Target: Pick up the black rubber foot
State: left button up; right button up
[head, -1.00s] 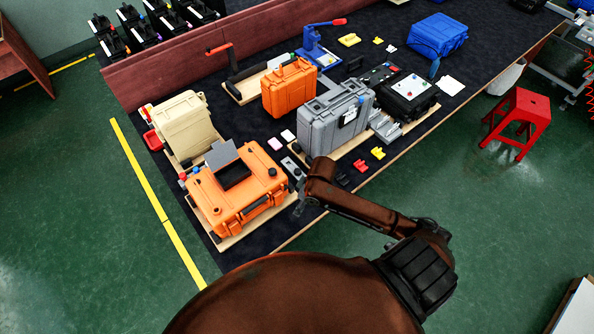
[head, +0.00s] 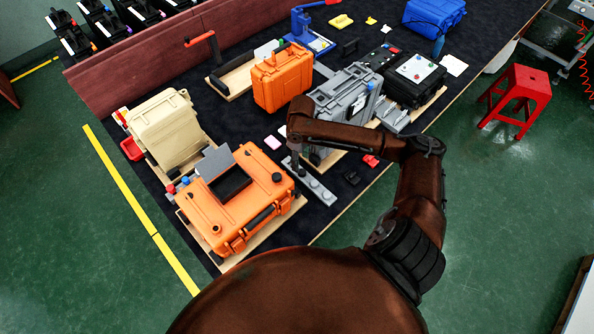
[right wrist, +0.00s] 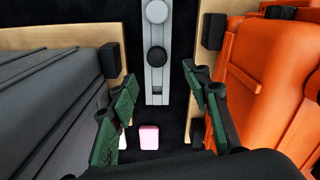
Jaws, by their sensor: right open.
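The black rubber foot (right wrist: 156,57) is a round black disc on a narrow grey strip (right wrist: 155,35) in the right wrist view. A grey disc (right wrist: 157,11) sits beyond it on the same strip. My right gripper (right wrist: 163,95) is open and empty, its green-padded fingers apart on either side of the strip's near end. In the head view my right gripper (head: 298,167) points down over the far end of the grey strip (head: 319,189), and the foot is hidden there. My left gripper is not in view.
An orange case (head: 257,187) stands close to the left of the strip, and a grey case (head: 345,92) stands to its right; both flank the gripper. A pink block (head: 272,142) and a white block (head: 283,133) lie behind. A black block (head: 351,177) lies to the right.

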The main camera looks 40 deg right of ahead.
aim_at(302, 171)
jog(key=shift+f, duration=0.5)
jog(key=shift+s+d+f, duration=0.15)
jog(key=shift+s+f, duration=0.25)
jog(key=shift+f, duration=0.25)
jog(key=shift+d+f, duration=0.1)
jog(key=shift+f, duration=0.2)
notch_tip(302, 171, down, 4)
jog(key=shift+w+r+b, duration=0.1)
jog(key=shift+r+b, duration=0.1)
jog(key=shift+b, duration=0.4)
jog(key=shift+f, duration=0.4)
jog(key=c, duration=0.5)
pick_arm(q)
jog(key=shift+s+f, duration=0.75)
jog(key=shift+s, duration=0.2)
pick_arm(e)
jog(key=c, duration=0.4)
jog(key=shift+c, duration=0.2)
